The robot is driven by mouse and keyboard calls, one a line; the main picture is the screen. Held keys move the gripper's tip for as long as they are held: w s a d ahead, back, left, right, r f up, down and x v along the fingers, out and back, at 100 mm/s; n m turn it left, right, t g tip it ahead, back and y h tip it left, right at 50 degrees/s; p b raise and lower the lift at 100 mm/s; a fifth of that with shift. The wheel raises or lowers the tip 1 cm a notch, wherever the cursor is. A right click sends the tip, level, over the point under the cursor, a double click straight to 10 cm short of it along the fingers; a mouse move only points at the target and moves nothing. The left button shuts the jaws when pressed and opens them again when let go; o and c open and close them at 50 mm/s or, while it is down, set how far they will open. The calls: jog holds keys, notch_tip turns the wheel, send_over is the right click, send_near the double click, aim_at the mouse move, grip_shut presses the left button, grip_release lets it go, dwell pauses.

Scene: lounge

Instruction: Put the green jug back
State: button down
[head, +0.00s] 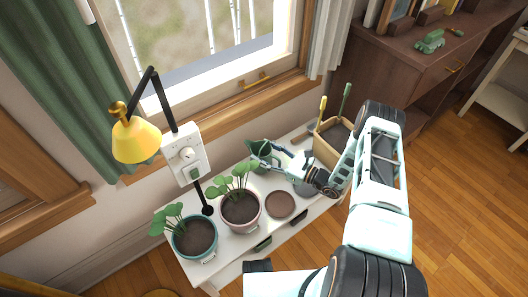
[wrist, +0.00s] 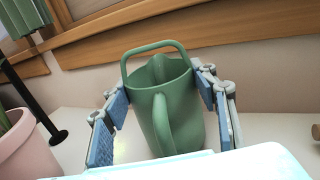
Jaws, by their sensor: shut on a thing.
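The green jug (head: 262,150) is at the back of the white table (head: 229,247), close to the wall below the window. In the wrist view the jug (wrist: 185,97) is upright, with its handle facing me and a loop over its top. My gripper (head: 268,157) is shut on the jug; in the wrist view its blue-padded fingers (wrist: 163,118) are on either side of the body. The jug's base is hidden by my gripper, so I cannot tell whether it touches the table.
A pink plant pot (head: 241,224) stands left of the jug, with a teal pot (head: 196,252) further left. A brown round dish (head: 280,204) lies in front. A wooden box (head: 325,151) is right. A yellow lamp (head: 137,141) hangs at left.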

jog(key=shift+f+b, duration=0.55)
jog(key=c, duration=0.7)
grip_release()
jog(key=v, duration=1.2)
